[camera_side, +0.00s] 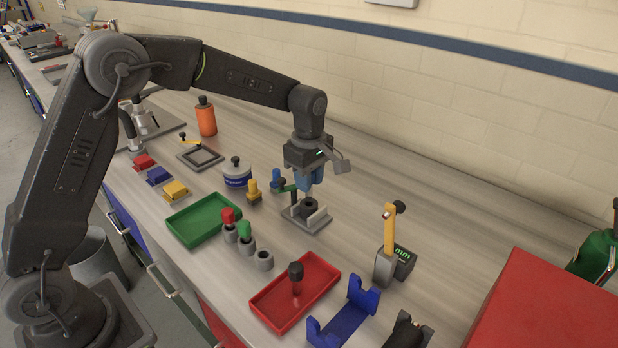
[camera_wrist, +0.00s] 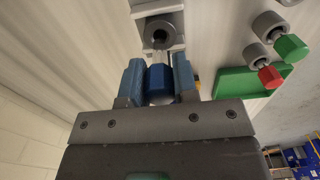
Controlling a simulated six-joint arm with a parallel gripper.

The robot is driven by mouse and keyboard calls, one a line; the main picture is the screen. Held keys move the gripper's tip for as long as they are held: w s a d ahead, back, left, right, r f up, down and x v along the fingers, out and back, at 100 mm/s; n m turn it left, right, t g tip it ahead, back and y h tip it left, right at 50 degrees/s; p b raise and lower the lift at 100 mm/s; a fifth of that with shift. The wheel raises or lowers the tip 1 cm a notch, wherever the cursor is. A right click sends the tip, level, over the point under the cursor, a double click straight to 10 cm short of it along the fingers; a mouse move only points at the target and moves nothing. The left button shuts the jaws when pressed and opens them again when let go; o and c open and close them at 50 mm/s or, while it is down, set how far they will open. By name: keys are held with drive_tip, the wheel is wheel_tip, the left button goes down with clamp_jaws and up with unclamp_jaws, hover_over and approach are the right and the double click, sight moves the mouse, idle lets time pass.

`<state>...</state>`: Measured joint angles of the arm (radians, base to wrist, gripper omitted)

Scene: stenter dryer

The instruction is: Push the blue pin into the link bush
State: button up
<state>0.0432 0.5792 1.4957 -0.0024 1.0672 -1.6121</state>
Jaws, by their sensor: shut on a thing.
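My gripper (camera_side: 311,184) is shut on the blue pin (camera_wrist: 160,78), with its blue jaw pads on either side of the hexagonal head. The pin's bright shank points toward the link bush. The link bush (camera_side: 309,206) is a dark grey ring held in a grey fixture (camera_side: 316,221) on the bench. It also shows in the wrist view as a ring with a dark bore (camera_wrist: 160,36). My gripper is just above the bush in the side view. I cannot tell whether the shank's tip is inside the bore.
A blue and green piece (camera_side: 277,180) stands close left of the fixture. Red (camera_side: 228,215) and green (camera_side: 244,230) pins stand in grey bushes nearby. A green tray (camera_side: 180,230), red tray (camera_side: 262,311) and yellow-handled device (camera_side: 389,235) surround them. The bench behind the fixture is clear.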

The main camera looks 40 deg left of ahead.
sight(309, 199)
drive_tip(key=shift+f, duration=2.3)
drive_tip(key=o, duration=1)
wheel_tip(309, 199, up, 13)
drive_tip(key=shift+f, duration=0.1)
drive_tip(key=shift+r, duration=0.55)
